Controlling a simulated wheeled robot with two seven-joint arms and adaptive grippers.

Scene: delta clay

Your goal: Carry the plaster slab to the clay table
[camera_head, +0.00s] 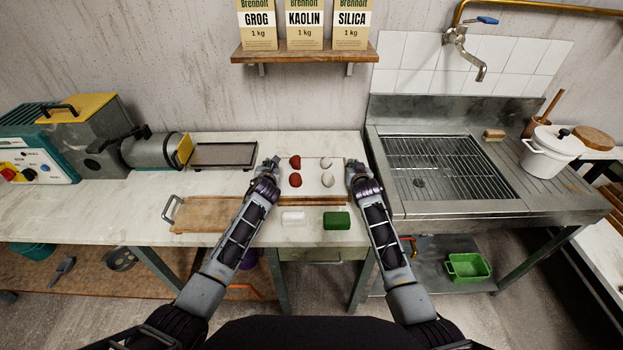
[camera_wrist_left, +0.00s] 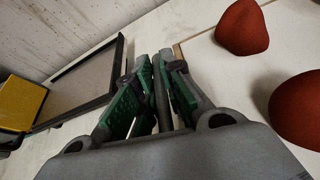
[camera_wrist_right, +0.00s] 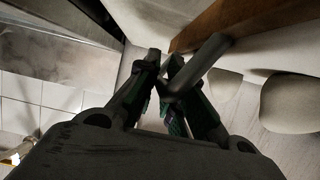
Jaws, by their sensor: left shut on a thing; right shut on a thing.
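My left gripper (camera_head: 271,164) is shut on the slab's left handle. My right gripper (camera_head: 352,166) is shut on its right handle; a bar shows between its fingers in the right wrist view (camera_wrist_right: 205,65). I cannot tell whether the slab touches the worktop.
A wooden tray (camera_head: 205,212) and a dark tray (camera_head: 223,155) are to the left, beside a machine (camera_head: 85,135). A steel sink (camera_head: 440,165) stands right. A shelf (camera_head: 300,53) holds bags above.

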